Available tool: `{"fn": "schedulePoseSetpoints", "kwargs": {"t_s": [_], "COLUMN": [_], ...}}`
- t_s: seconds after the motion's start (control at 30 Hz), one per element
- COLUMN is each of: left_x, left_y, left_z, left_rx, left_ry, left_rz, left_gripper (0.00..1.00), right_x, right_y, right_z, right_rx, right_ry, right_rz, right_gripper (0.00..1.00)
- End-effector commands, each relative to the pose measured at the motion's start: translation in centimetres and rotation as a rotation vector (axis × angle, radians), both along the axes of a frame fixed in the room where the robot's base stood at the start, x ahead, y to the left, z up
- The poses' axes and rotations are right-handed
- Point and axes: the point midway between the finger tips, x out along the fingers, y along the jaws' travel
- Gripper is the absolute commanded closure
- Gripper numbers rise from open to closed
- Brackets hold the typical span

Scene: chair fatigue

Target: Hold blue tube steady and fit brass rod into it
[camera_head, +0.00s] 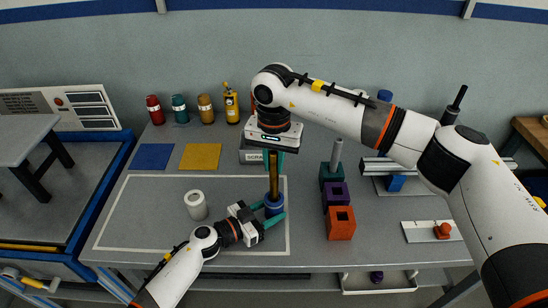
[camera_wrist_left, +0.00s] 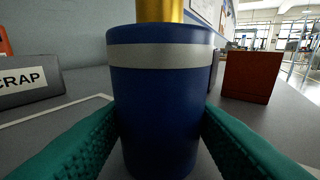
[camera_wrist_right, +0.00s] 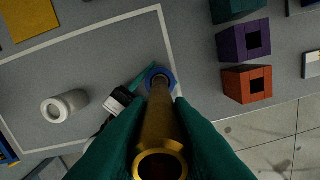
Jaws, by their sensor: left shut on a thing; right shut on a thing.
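The blue tube (camera_head: 274,207) stands upright on the grey table, inside the white outlined area. It fills the left wrist view (camera_wrist_left: 160,95) and has a pale band near its rim. My left gripper (camera_head: 273,220) is shut on it from both sides. The brass rod (camera_head: 273,178) stands upright over the tube. Its lower end shows at the tube's mouth in the left wrist view (camera_wrist_left: 160,10); how deep it sits is hidden. My right gripper (camera_head: 275,160) is shut on the rod's upper part from above. In the right wrist view the rod (camera_wrist_right: 160,130) points down to the tube (camera_wrist_right: 160,76).
A white cylinder (camera_head: 196,205) stands left of the tube. Orange (camera_head: 341,224), purple (camera_head: 335,196) and teal (camera_head: 331,176) square blocks stand to the right. A scrap bin (camera_head: 250,152) is behind. Blue (camera_head: 153,156) and yellow (camera_head: 200,156) mats lie at the back left.

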Motion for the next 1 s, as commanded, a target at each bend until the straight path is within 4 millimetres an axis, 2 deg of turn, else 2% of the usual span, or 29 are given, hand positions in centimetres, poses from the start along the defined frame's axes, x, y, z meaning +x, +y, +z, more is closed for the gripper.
{"fn": "schedulePoseSetpoints", "kwargs": {"t_s": [1.0], "left_x": [0.0], "left_y": [0.0], "left_z": [0.0], "left_rx": [0.000], "left_ry": [-0.001], "left_rz": [-0.002], "left_gripper": [0.66], "right_x": [0.0], "right_y": [0.0], "right_z": [-3.2], "right_rx": [-0.001], "right_ry": [-0.002], "right_rz": [-0.001], "right_gripper": [1.00]}}
